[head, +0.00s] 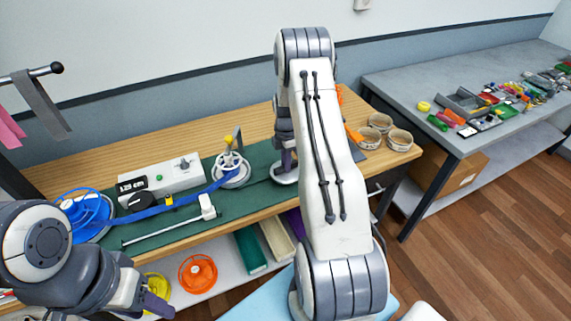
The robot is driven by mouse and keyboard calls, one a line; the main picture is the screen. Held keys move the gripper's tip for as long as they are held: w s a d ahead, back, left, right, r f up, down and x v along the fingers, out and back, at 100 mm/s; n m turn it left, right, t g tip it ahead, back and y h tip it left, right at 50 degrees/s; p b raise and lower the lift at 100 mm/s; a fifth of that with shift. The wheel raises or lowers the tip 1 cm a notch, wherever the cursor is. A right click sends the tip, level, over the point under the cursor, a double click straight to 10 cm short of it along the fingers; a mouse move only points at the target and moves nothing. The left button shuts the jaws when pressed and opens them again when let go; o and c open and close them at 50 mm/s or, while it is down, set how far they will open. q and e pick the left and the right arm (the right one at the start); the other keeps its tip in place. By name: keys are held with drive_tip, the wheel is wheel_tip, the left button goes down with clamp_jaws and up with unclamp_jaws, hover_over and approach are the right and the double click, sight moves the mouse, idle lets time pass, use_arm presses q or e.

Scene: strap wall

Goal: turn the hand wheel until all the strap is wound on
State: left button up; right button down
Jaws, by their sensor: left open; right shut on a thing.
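The blue strap (160,208) runs from a blue spool (88,210) at the left to a pale reel (231,177) with a yellow top on the green mat. A round grey-white part, apparently the hand wheel (283,178), shows to the right of the reel and is partly hidden by my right arm. My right gripper (288,160) is shut at this wheel; only a bit of purple finger shows, and the exact grip is hidden. My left gripper (155,299) is open and empty at the lower left, in front of the bench and apart from the strap.
A white box (160,183) with a display reading 129 cm stands behind the strap. A thin rail with a white block (207,207) lies in front. Strap rolls (398,139) sit at the bench's right end. An orange spool (198,273) lies on the lower shelf.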

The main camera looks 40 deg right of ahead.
drive_tip(key=shift+m, duration=0.9)
drive_tip(key=shift+m+b, duration=0.35)
drive_tip(key=shift+m, duration=0.05)
drive_tip(key=shift+m+b, duration=0.35)
drive_tip(key=shift+m, duration=1.35)
